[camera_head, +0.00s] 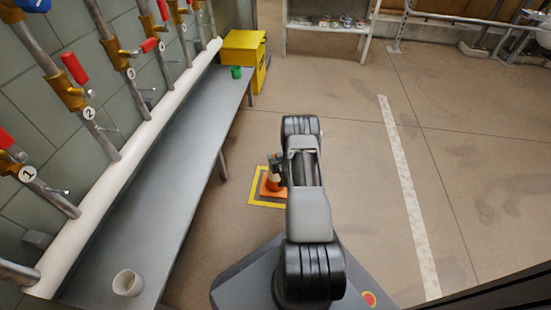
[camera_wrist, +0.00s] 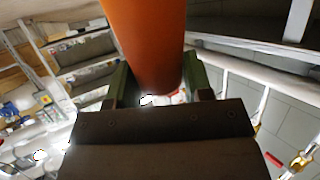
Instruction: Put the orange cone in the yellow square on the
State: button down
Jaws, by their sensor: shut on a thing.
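The orange cone (camera_head: 271,188) shows in the head view beside my arm, with its base over the yellow square (camera_head: 254,202) marked on the floor. My arm hides the right part of both. I cannot tell whether the base touches the floor. My gripper (camera_head: 276,168) is at the upper part of the cone. In the wrist view the cone (camera_wrist: 147,40) runs down between the two green-edged fingers of my gripper (camera_wrist: 155,82), which is shut on it.
A long grey bench (camera_head: 165,205) runs along the left, with a white cup (camera_head: 128,283) and a green cup (camera_head: 236,72) on it. Pipes with red-handled valves line the wall above. A yellow cabinet (camera_head: 243,48) stands behind. The floor to the right, with a white stripe (camera_head: 405,185), is clear.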

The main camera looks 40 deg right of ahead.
jog(key=c, duration=0.5)
grip_release()
jog(key=shift+f, duration=0.1)
